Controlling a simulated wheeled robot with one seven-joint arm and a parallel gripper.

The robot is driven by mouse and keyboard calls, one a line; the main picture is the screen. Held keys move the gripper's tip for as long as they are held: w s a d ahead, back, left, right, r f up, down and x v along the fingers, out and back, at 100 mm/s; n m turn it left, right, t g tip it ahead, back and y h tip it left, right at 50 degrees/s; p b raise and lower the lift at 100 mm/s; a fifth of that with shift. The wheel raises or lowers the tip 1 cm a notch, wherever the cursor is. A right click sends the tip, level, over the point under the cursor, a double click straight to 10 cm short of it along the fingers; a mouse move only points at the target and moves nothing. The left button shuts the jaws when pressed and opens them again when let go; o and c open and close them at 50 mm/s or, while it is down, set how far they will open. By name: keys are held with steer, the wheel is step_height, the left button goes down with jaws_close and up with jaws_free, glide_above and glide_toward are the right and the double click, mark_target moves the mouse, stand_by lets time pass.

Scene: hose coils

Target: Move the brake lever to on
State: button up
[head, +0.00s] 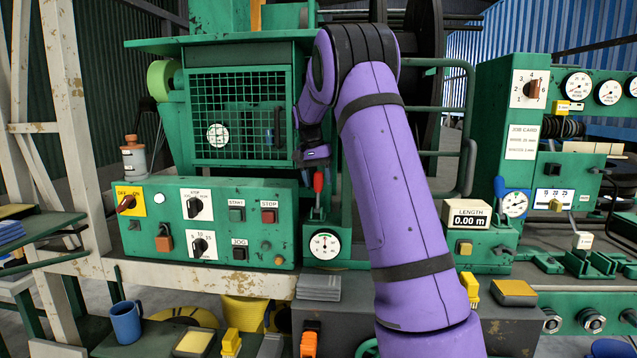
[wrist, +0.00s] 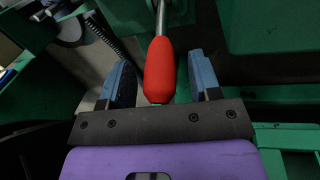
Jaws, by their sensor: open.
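The brake lever, a metal rod with a red grip, stands up above a round dial on the green machine; its red grip (head: 318,181) shows just below my gripper in the head view. In the wrist view the red grip (wrist: 159,72) lies between my gripper's two blue-padded fingers. My gripper (head: 315,158) is open, with a gap on each side of the red grip, so neither finger touches it. In the wrist view my gripper (wrist: 163,85) shows both fingertips. I see no on or off marking by the lever.
A control panel (head: 160,240) with knobs and buttons stands left of the lever. A green mesh guard (head: 240,115) is behind it. A length display (head: 467,214) is to the right. A blue mug (head: 126,322) stands at the lower left.

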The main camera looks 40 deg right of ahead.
steer(key=shift+s+f, duration=0.1)
steer(key=shift+f, duration=0.4)
jaws_close()
